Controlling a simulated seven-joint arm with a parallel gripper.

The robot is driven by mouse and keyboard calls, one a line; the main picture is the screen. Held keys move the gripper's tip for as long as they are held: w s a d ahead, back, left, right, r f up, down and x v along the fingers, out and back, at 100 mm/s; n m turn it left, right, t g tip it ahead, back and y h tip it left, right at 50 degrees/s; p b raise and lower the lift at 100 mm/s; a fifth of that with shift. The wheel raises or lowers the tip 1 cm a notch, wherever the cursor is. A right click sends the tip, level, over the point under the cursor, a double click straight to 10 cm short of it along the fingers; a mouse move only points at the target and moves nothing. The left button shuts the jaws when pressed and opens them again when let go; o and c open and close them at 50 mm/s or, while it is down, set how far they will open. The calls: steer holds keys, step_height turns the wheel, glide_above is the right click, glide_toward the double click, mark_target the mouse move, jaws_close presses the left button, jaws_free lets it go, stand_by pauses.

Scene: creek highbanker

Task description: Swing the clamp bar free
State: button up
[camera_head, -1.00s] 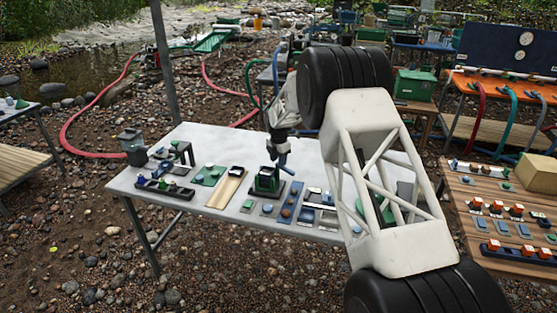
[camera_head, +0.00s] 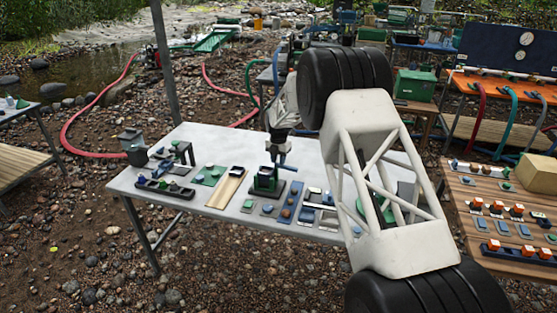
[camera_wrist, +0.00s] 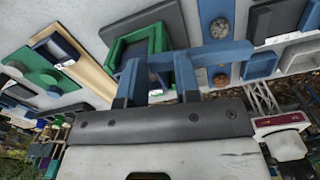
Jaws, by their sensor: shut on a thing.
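A green clamp fixture (camera_head: 266,184) on a dark base plate stands on the grey table, in the middle of its front part. In the wrist view its green frame (camera_wrist: 157,40) shows beyond my fingers. My gripper (camera_head: 280,158) is at the fixture's upper right side in the head view. In the wrist view its two blue fingers (camera_wrist: 156,82) point at the fixture. A blue bar (camera_wrist: 215,53) runs across by the fingertips and on to the right; it looks like the clamp bar, and my gripper is shut on it. The fingers partly hide the contact and the fixture.
The grey table (camera_head: 180,143) holds a wooden strip (camera_head: 228,187) with a dark block left of the fixture. Blue trays with round stones (camera_wrist: 220,75) lie close on the right. My arm hides the table's right part.

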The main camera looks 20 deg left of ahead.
steer(key=shift+s+d+f+n, duration=0.1)
steer(key=shift+d+f+n, duration=0.05)
steer(key=shift+f, duration=0.5)
steer(key=shift+s+d+f+n, duration=0.1)
steer(key=shift+d+f+n, duration=0.05)
steer(key=shift+f, duration=0.5)
steer(key=shift+n, duration=1)
steer(key=shift+o, duration=1.2)
steer(key=shift+w+a+r, duration=0.1)
steer(key=shift+a+r, duration=0.05)
steer(key=shift+r, duration=1.95)
steer(key=shift+w+a+r, duration=0.1)
steer(key=shift+r, duration=1.95)
